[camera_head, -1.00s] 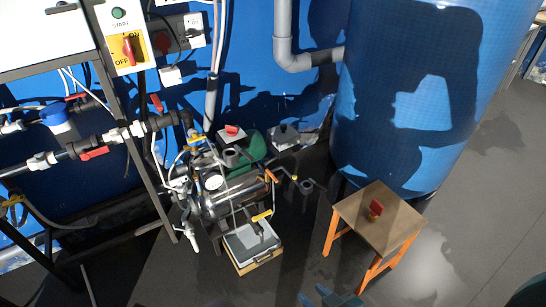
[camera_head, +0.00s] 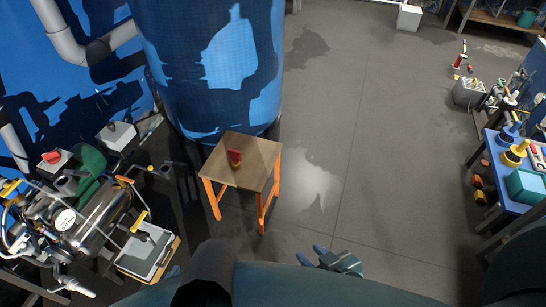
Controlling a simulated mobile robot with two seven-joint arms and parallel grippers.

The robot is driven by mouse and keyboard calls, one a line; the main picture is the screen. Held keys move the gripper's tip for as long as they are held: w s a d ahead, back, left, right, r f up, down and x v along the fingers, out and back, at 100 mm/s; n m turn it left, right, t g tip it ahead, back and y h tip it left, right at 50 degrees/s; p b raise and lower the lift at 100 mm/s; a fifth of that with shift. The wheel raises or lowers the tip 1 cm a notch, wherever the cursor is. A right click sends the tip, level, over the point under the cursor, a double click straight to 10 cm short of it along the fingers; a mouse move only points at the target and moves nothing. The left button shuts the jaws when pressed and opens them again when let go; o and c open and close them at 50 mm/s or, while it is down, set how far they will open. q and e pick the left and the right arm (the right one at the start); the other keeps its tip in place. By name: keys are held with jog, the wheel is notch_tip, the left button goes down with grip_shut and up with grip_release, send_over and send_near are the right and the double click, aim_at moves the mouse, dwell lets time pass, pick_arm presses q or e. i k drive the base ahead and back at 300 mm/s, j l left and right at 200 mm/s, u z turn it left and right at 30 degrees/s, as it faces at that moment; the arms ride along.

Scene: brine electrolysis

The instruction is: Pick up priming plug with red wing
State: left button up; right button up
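The priming plug with red wing (camera_head: 235,158) stands on the wooden top of a small stool with orange legs (camera_head: 262,160). Its red wing points up, and a small yellowish part shows below it. My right gripper (camera_head: 312,254) is low in the view, to the right of and nearer than the stool. Its two blue-grey fingers are apart with nothing seen between them. It is well clear of the plug. I cannot make out my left gripper.
A large blue tank (camera_head: 215,60) stands right behind the stool. A blue table with tools (camera_head: 515,190) is at the right. The floor between is clear.

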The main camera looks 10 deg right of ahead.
aim_at(235, 156)
jog(key=i+l+z, duration=0.1)
jog(key=i+l, duration=0.3)
jog(key=l, duration=0.2)
jog(key=i+l, duration=0.25)
jog(key=i, duration=0.15)
jog(key=i+l+z, duration=0.15)
jog(key=i, duration=0.2)
